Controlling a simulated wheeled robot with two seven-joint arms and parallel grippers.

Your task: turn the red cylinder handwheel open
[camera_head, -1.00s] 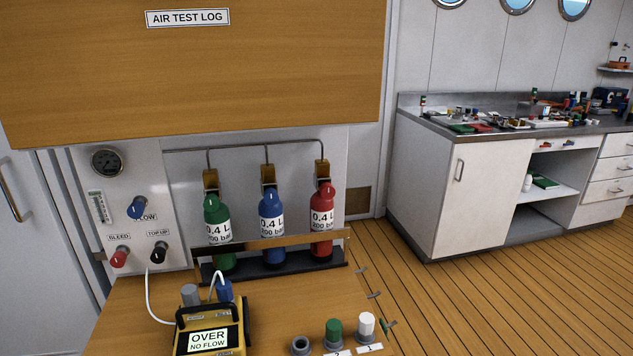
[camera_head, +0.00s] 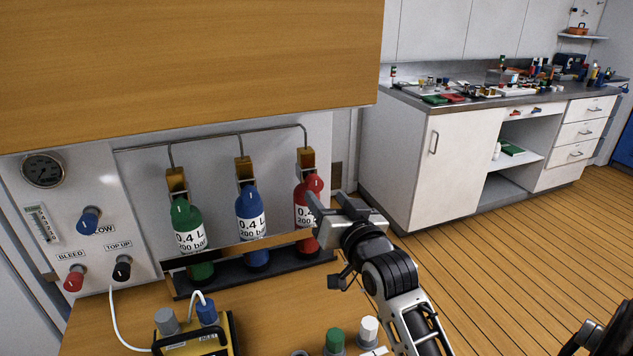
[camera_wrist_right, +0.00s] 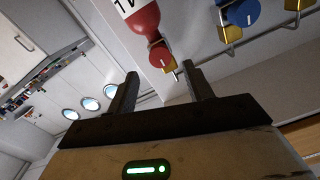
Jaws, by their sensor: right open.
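The red cylinder (camera_head: 301,211) stands at the right end of the rack in the head view, partly hidden by my right gripper. Its red handwheel (camera_head: 314,184) sits on top, below a brass fitting. In the right wrist view, the red handwheel (camera_wrist_right: 162,56) with a pale mark shows just beyond the fingertips, between their lines, next to the red cylinder's shoulder (camera_wrist_right: 143,20). My right gripper (camera_head: 327,202) is open and empty, in front and to the right of the red cylinder. Its two spread fingers also show in the wrist view (camera_wrist_right: 161,72).
The blue cylinder (camera_head: 251,207) and green cylinder (camera_head: 186,216) stand to the left in the same rack. A wooden rail (camera_head: 238,250) crosses in front. A gauge panel (camera_head: 75,215) is at left. A yellow meter (camera_head: 215,343) and several knobs or caps stand on the wooden bench.

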